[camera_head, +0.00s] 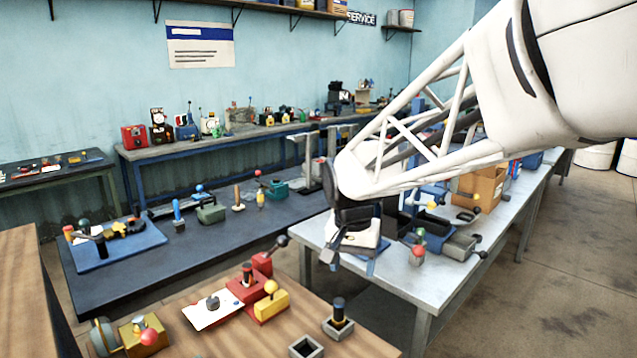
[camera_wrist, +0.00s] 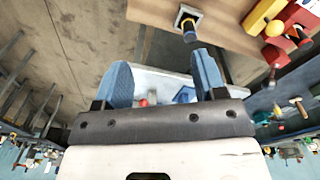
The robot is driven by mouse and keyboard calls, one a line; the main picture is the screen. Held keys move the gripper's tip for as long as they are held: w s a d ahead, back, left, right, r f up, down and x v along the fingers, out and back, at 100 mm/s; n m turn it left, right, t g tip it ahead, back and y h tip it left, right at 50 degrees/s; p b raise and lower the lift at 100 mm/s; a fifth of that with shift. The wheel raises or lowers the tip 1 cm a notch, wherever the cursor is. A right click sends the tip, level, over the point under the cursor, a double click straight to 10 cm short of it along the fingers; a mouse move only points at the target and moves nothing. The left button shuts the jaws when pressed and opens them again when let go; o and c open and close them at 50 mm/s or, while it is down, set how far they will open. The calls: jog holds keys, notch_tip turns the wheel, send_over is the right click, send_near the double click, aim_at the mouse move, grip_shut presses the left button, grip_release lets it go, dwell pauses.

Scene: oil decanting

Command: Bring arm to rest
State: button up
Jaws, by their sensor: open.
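My gripper (camera_head: 349,262) hangs over the near end of the grey-white table (camera_head: 390,297), with my white lattice arm reaching in from the upper right. In the wrist view its two blue-padded fingers (camera_wrist: 163,76) stand wide apart with nothing held between them. Beyond them lie the pale table top, a small red knob and a blue item. A black and yellow upright piece (camera_head: 339,312) stands in a square grey holder on the wooden bench, apart from my gripper. It also shows at the top of the wrist view (camera_wrist: 189,30).
The wooden bench (camera_head: 190,343) in front carries red and yellow blocks (camera_head: 270,302) with ball-topped levers and another square grey holder (camera_head: 305,347). The dark bench (camera_head: 150,270) at left holds several tools. Boxes (camera_head: 478,188) and a red-knobbed piece (camera_head: 418,252) crowd the grey-white table beside my arm.

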jog(key=s+d+f+n+t, duration=0.1)
jog(key=s+d, duration=0.5)
jog(key=s, duration=0.6)
jog(key=s+d+f+n+t, duration=0.1)
jog(key=s+d, duration=0.4)
jog(key=s, duration=0.7)
jog(key=shift+s+d+n, duration=0.2)
jog(key=shift+d+n, duration=0.15)
jog(key=shift+n, duration=0.35)
